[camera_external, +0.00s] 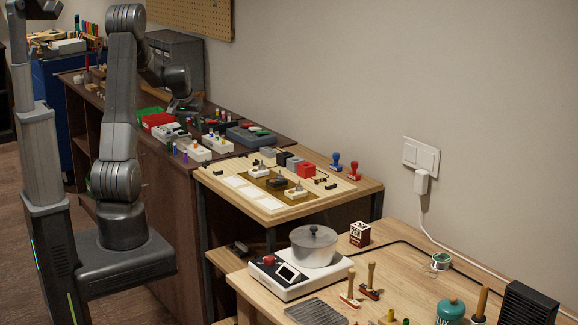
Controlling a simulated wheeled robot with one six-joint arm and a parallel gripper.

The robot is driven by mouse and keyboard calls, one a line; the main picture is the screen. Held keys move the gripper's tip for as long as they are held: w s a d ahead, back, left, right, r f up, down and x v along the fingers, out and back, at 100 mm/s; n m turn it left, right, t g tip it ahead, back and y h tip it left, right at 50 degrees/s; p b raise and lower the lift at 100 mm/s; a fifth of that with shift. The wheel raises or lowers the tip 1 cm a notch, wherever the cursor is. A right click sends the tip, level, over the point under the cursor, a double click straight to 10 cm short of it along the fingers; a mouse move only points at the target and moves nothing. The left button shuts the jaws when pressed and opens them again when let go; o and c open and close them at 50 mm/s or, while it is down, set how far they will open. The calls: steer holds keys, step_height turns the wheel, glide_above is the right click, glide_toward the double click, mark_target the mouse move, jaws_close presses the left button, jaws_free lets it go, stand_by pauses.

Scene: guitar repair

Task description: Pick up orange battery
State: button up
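No orange battery can be made out with certainty; the items on the dark workbench (240,150) are very small in this view. Several small coloured cylinders stand there, some in and around pale blocks, such as a white block (199,152). My arm reaches over this bench from the left. My gripper (184,108) is low over the far part of the bench, behind the red box (158,121). It is small and dark against a grey cabinet, so its fingers and anything between them cannot be made out.
A green tray (150,113) and a grey-blue case (251,136) crowd the bench near my gripper. A grey drawer cabinet (178,58) stands behind. Nearer are a wooden table with a pale board (237,195) and a desk with a hot plate (290,278).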

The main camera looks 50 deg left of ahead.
mark_target(195, 146)
steer(key=shift+w+f, duration=0.1)
steer(key=shift+f, duration=0.55)
steer(key=shift+p+x, duration=0.45)
steer(key=shift+x, duration=1.6)
steer(key=shift+d, duration=0.2)
jaws_close()
